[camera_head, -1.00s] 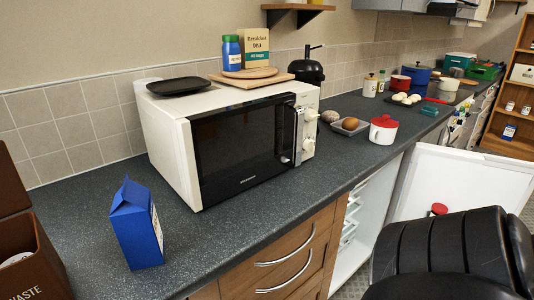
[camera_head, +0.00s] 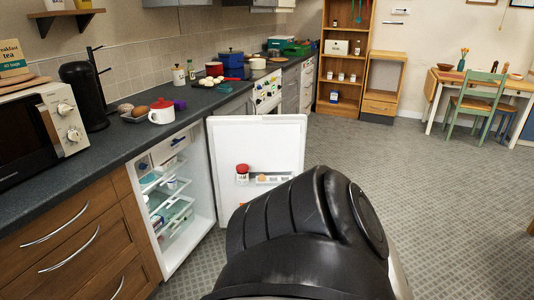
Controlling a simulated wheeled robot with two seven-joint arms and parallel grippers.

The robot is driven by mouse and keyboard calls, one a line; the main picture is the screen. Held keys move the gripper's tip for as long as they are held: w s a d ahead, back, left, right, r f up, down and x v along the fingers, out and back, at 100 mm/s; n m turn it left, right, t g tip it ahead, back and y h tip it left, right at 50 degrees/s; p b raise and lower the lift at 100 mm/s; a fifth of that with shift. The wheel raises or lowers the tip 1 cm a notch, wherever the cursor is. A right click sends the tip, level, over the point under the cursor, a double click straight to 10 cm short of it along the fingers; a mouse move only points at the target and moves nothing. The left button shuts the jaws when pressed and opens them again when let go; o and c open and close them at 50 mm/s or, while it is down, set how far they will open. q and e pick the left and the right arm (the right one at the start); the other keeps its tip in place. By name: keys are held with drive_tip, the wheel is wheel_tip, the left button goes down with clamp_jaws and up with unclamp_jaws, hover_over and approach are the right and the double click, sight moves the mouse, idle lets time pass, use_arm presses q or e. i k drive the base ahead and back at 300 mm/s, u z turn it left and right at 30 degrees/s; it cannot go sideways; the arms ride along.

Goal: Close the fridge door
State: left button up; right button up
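The white fridge (camera_head: 211,205) stands under the counter at centre left, its front uncovered. Glass shelves and drawers with a few items show inside. Its white door (camera_head: 285,135) stands wide open, swung out to the right, inner side towards me. A red-lidded jar (camera_head: 242,174) and a small orange item sit in the door's shelf. A large black part of my own arm fills the bottom centre and covers the lower part of the door. No gripper fingers show in the view, so neither gripper's opening can be seen.
Wooden drawers (camera_head: 80,245) lie left of the fridge. The counter (camera_head: 110,145) above holds a microwave (camera_head: 45,125), a red-lidded white pot (camera_head: 162,112) and other kitchenware. Open carpet (camera_head: 430,170) lies to the right. A wooden shelf (camera_head: 343,60) and a table with a green chair (camera_head: 476,105) stand farther back.

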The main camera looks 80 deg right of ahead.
sight(273, 146)
drive_tip(key=k, duration=0.15)
drive_tip(key=z, duration=3.25)
drive_tip(key=i, duration=6.2)
drive_tip(key=u, duration=4.55)
drive_tip(key=i, duration=0.45)
drive_tip(key=z, duration=0.15)
